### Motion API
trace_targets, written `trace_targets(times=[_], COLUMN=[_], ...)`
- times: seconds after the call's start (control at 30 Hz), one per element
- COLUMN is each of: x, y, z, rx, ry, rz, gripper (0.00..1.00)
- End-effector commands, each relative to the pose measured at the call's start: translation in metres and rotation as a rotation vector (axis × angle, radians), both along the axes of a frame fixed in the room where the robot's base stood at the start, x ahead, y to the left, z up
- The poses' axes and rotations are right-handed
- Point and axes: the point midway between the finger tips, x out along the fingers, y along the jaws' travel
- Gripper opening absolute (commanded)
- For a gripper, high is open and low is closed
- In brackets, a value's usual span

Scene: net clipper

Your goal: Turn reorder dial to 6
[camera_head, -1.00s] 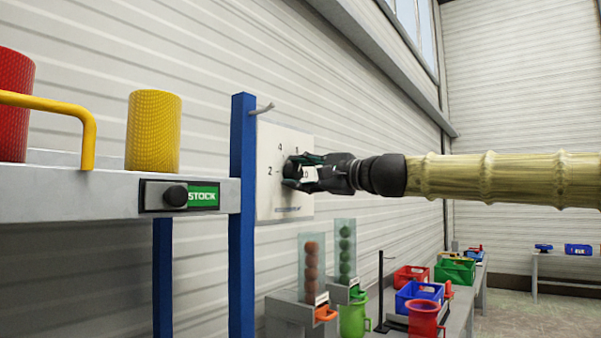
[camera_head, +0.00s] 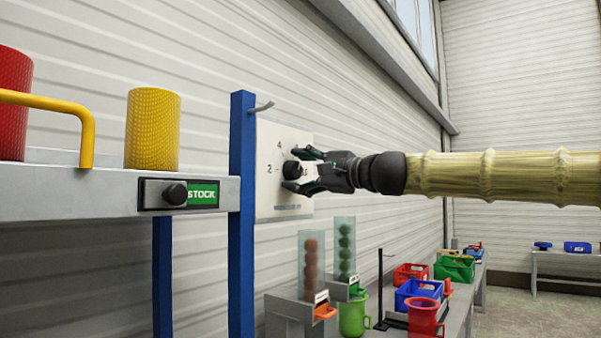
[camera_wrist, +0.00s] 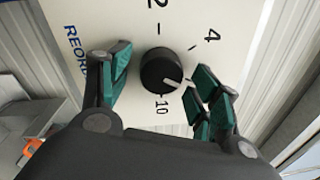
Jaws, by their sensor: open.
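The reorder dial (camera_head: 291,168) is a round black knob on a white panel (camera_head: 268,208) on the wall. In the wrist view the dial (camera_wrist: 161,70) has a white pointer mark at its lower right, between the 4 and 10 sides. The numbers 2, 4 and 10 show; 6 and 8 are hidden by the right finger. My gripper (camera_head: 299,170) is open in front of the panel. In the wrist view my gripper (camera_wrist: 160,72) has one finger on each side of the knob, with gaps visible, so it is not clamped.
A blue post (camera_head: 242,205) stands close left of the panel, with a hook near its top. A grey shelf (camera_head: 75,195) holds a yellow cylinder (camera_head: 153,128). Below are tubes of balls, a green jug (camera_head: 354,316) and coloured crates on a bench (camera_head: 462,312).

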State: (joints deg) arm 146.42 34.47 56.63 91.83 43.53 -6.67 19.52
Motion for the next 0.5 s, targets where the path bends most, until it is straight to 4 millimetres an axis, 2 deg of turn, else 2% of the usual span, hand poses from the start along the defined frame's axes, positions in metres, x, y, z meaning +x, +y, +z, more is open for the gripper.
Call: trace_targets(times=[0.27, 0.5], x=[-0.008, -0.033], y=[-0.01, -0.042], z=[-0.001, -0.003], rx=[0.0, 0.001], ry=[0.0, -0.001], rz=[0.0, 0.001], gripper=[0.63, 0.63])
